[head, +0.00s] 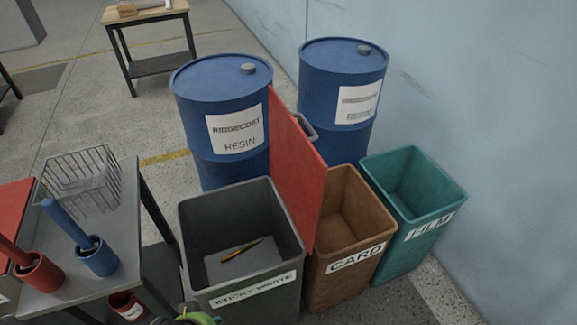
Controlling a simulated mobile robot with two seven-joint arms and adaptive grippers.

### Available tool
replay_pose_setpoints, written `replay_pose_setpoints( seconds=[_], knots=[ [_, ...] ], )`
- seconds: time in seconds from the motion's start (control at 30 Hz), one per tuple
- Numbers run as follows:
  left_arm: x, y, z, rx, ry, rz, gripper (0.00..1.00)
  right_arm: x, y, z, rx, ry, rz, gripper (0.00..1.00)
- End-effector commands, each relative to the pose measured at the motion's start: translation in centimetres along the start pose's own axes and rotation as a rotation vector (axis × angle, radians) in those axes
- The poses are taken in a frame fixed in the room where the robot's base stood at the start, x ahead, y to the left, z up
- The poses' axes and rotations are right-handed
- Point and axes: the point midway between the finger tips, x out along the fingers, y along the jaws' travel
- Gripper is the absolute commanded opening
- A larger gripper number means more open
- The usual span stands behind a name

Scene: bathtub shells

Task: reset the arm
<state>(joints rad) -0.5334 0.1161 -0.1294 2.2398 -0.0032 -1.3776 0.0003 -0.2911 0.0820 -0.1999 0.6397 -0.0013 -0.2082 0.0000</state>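A slim orange and dark tool (242,249) lies on the bin's floor. A red panel (296,175) stands upright along the bin's right side, like a raised lid.
A brown CARD bin (345,235) and a teal FILM bin (415,210) stand to the right, near the wall. Two blue drums (225,115) (343,85) stand behind. At left, a grey table (120,240) holds a wire basket (82,180), a blue cup (97,258) and a red cup (40,273).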

Motion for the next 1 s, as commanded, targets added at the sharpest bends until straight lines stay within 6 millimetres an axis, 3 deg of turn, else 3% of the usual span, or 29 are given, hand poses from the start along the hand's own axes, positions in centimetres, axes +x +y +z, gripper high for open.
replay_pose_setpoints(
  seconds=[0.27,0.4,0.6,0.8,0.93,1.0],
  knots=[
    [10.9,0.4,2.3,0.011,0.006,0.004,0.42,2.5,0.5,-2.4,-0.004,0.057,0.007,1.0],
    [18.3,0.5,5.2,0.02,0.013,0.004,0.42,4.0,0.8,-4.3,-0.006,0.103,0.011,1.0],
    [26.8,0.6,10.6,0.036,0.03,0.006,0.42,5.9,1.2,-7.0,-0.01,0.166,0.018,1.0],
    [31.6,0.5,15.8,0.049,0.044,0.006,0.42,7.2,1.5,-9.2,-0.014,0.218,0.023,1.0],
    [33.7,0.3,19.1,0.057,0.051,0.007,0.42,8.0,1.7,-10.3,-0.016,0.246,0.026,1.0],
    [29.7,0.5,19.6,0.054,0.012,0.012,0.42,4.3,1.4,-8.4,-0.013,0.195,0.02,1.0]
  ],
)
